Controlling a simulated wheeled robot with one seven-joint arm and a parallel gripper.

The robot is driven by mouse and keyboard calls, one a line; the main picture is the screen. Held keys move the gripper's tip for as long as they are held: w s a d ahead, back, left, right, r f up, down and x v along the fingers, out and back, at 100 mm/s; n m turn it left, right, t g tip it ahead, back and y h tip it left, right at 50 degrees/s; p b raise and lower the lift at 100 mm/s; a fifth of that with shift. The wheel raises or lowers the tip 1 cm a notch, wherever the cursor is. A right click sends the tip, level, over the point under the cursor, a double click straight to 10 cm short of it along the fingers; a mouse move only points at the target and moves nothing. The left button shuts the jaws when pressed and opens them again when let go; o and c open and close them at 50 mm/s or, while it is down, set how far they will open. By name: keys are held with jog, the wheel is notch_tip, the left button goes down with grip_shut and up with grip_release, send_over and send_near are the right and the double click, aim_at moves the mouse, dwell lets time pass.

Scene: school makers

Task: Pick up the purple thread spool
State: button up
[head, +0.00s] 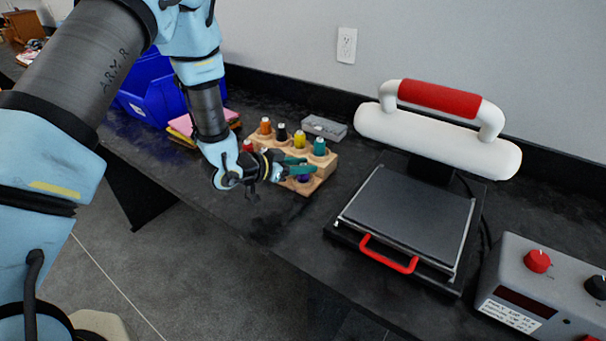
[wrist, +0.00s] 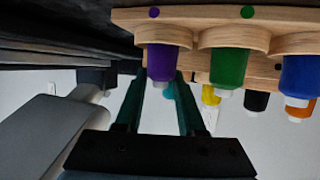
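The purple thread spool (wrist: 166,62) stands in the wooden spool holder (head: 322,173), at the holder's near right corner. In the head view the spool (head: 304,178) is mostly hidden by my gripper (head: 300,170). The wrist view is upside down. There my gripper (wrist: 160,82) is open, with its two dark green fingers apart.
A green spool (wrist: 229,68) stands beside the purple one. Orange (head: 265,128), black (head: 282,135), yellow (head: 299,140) and teal (head: 319,147) spools stand behind. A heat press (head: 408,220) is to the right, a blue bin (head: 150,92) to the left.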

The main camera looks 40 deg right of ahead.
grip_shut()
jog(key=shift+r, duration=0.1)
